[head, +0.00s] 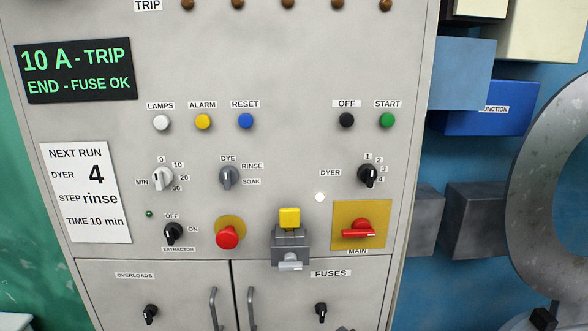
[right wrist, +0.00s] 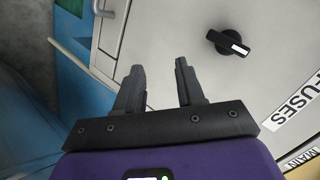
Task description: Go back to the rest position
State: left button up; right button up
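My right gripper (right wrist: 158,68) shows in the right wrist view with its two dark fingers apart and nothing between them. It is in front of the grey cabinet's lower fuse door (right wrist: 165,30), left of that door's black knob (right wrist: 228,43). My left gripper is not in either view. The grey control cabinet (head: 290,60) fills the head view. Its fuse door (head: 275,290) and overloads door (head: 180,290) both look shut.
The panel carries a red mushroom button (head: 228,238), a yellow-topped grey device (head: 290,240) and a red main handle (head: 358,230), lying nearly level. A green-lettered display (head: 75,70) reads "10 A - TRIP". Grey blocks (head: 475,215) and a large metal ring (head: 525,180) stand at right.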

jog(key=s+f+n+g, duration=0.3)
jog(key=s+f+g, duration=0.15)
jog(key=f, duration=0.85)
jog(key=s+a+f+n+g+y, duration=0.1)
jog(key=s+a+f+n+g, duration=0.1)
jog(key=s+f, duration=0.6)
jog(key=s+a+f+n+g+y+p, duration=0.1)
jog(key=s+f+n+g, duration=0.2)
jog(key=s+f, duration=0.5)
jog(key=s+g, duration=0.1)
jog(key=s, duration=0.3)
jog(key=shift+s+a+f, duration=0.2)
jog(key=shift+a+f, duration=0.2)
